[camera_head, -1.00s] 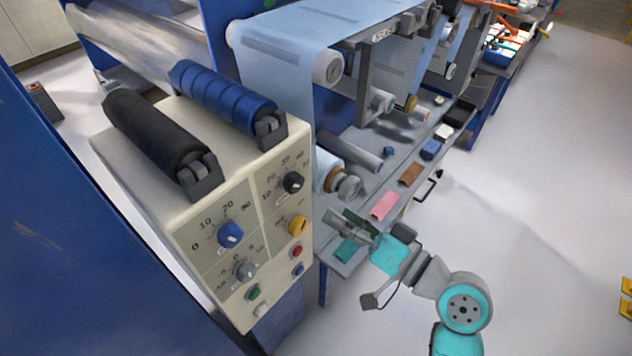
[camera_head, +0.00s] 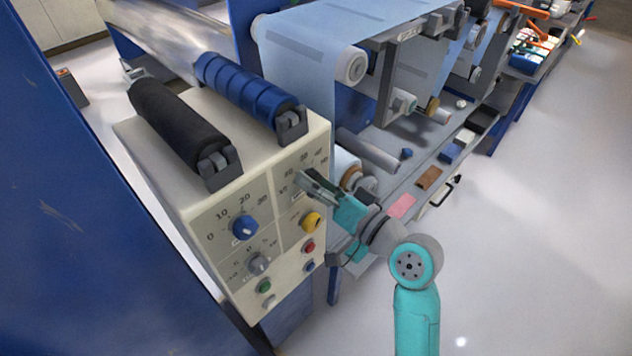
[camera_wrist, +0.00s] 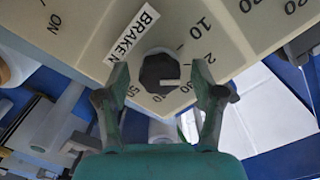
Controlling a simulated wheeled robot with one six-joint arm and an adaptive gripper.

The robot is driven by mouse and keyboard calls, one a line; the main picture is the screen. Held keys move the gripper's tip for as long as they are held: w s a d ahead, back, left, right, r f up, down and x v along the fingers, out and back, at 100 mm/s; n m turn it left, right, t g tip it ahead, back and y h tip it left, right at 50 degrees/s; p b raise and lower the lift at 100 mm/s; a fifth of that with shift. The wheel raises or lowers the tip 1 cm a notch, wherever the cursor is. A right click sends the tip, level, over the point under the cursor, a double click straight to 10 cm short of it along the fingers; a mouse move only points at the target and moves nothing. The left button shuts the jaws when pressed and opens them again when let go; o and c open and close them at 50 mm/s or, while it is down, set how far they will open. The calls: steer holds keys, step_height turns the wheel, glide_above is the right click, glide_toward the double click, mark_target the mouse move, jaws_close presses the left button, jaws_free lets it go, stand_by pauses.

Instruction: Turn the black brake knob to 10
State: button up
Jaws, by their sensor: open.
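The black brake knob (camera_wrist: 158,68) shows in the wrist view beside a white label reading "BRAKE N". A scale from 10 to 50 curves around it, and its white mark points right, roughly between 20 and 30. My gripper (camera_wrist: 160,74) is open, with one finger on each side of the knob in the picture. I cannot tell whether the fingers touch it. In the head view my gripper (camera_head: 304,182) is in front of the upper right dial of the cream control box (camera_head: 210,228) and hides the knob.
The box also bears a blue knob (camera_head: 245,228), a grey knob (camera_head: 258,265), a yellow knob (camera_head: 312,222) and several small buttons. A black roller (camera_head: 175,125) and a blue roller (camera_head: 245,88) lie on top. Open floor (camera_head: 530,230) is at the right.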

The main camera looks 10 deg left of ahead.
steer(key=c, duration=1.1)
steer(key=shift+c, duration=0.2)
steer(key=shift+n, duration=0.3)
steer(key=shift+w+n, duration=0.1)
steer(key=shift+n, duration=4)
steer(key=o, duration=1.1)
